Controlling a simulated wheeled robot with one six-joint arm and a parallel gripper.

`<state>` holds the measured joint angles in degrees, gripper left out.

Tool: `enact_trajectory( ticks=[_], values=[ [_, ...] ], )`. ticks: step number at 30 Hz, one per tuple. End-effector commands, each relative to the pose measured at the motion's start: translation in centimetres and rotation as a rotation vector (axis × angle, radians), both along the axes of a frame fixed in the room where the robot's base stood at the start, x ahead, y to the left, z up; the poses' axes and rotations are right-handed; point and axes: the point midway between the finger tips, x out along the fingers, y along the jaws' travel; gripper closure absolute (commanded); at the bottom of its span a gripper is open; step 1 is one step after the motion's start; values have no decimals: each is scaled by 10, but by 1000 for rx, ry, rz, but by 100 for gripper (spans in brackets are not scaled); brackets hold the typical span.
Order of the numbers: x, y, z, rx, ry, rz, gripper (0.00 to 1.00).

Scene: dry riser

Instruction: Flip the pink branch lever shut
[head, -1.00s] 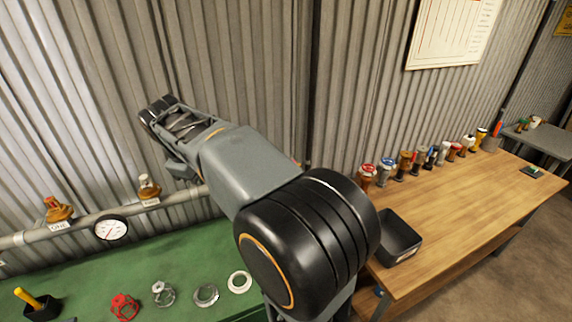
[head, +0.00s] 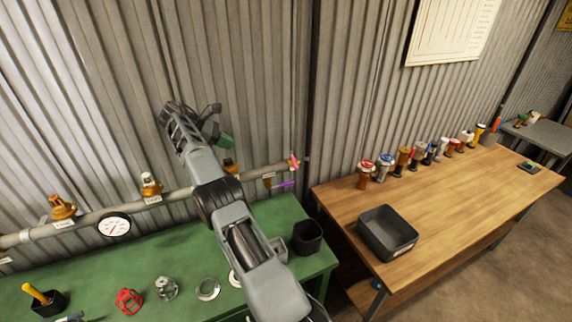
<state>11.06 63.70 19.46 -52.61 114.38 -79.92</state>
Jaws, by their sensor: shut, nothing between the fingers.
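A pipe (head: 170,198) runs along the corrugated wall above the green bench. Near its right end is a small pink part (head: 294,162). Just below it a thin magenta-purple lever (head: 286,184) sticks out roughly level, beside a small tag (head: 268,182). They are too small to tell how the lever joins its valve. My gripper (head: 210,112) is raised in front of the wall, up and left of the lever and well apart from it. It is shut and empty; its fingertips are small and partly hidden by the wrist.
Brass valves (head: 62,207) and a round gauge (head: 114,225) sit on the pipe to the left. Loose fittings (head: 129,301) and a black cup (head: 307,237) stand on the green bench (head: 90,275). The wooden table (head: 450,210) at right holds a black tray (head: 388,240) and several valves.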

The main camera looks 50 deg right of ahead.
Motion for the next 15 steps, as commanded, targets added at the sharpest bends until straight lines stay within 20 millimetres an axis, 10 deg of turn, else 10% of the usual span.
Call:
enact_trajectory(
  ticks=[15],
  values=[
    [-32,-43,-46,-1,1,-2,100]
  ],
)
